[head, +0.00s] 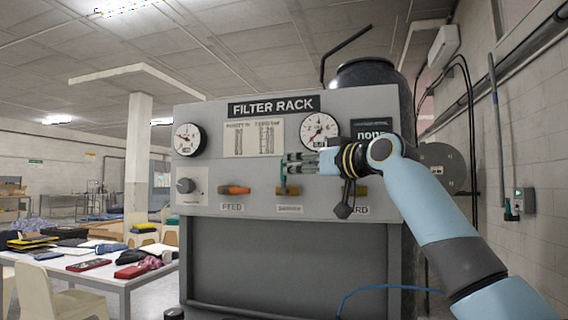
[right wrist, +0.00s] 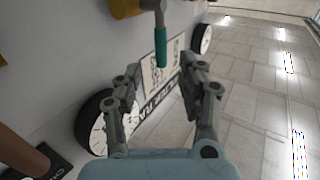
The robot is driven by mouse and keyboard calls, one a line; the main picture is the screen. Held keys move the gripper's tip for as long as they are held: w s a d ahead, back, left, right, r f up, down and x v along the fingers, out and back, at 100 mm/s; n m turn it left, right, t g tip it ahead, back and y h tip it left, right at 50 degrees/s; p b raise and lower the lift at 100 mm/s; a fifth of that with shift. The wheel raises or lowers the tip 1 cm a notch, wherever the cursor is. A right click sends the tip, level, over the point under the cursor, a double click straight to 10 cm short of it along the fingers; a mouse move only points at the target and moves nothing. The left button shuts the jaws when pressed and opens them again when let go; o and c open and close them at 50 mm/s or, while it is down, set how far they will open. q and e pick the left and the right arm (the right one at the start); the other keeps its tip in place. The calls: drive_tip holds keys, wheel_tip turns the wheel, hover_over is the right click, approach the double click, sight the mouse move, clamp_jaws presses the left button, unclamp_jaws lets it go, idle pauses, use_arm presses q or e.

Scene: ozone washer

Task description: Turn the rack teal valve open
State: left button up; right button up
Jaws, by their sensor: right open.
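The rack's teal valve (head: 284,181) is on the middle of the grey panel, above a small label; its handle stands upright. In the right wrist view the teal handle (right wrist: 162,48) hangs from a brass valve body (right wrist: 127,7) and points in toward the space between my fingers. My right gripper (head: 291,163) is open at the upper end of the handle. In the right wrist view the fingers (right wrist: 163,80) are spread to either side, and I see no clear contact. My left gripper is not in view.
An orange-handled valve (head: 236,189) is left of the teal one, with a knob (head: 186,185) beyond it. A brass valve (head: 361,190) is partly hidden by my right gripper. Two gauges (head: 188,139) (head: 319,131) flank the panel's upper part. A cluttered table (head: 120,280) stands at left.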

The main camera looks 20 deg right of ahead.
sight(282, 188)
drive_tip(key=p+x, duration=0.1)
drive_tip(key=x, duration=0.5)
clamp_jaws()
drive_tip(key=shift+w+a+f, duration=0.1)
drive_tip(key=shift+w+f, duration=0.05)
drive_tip(key=shift+f, duration=0.05)
idle(0.5)
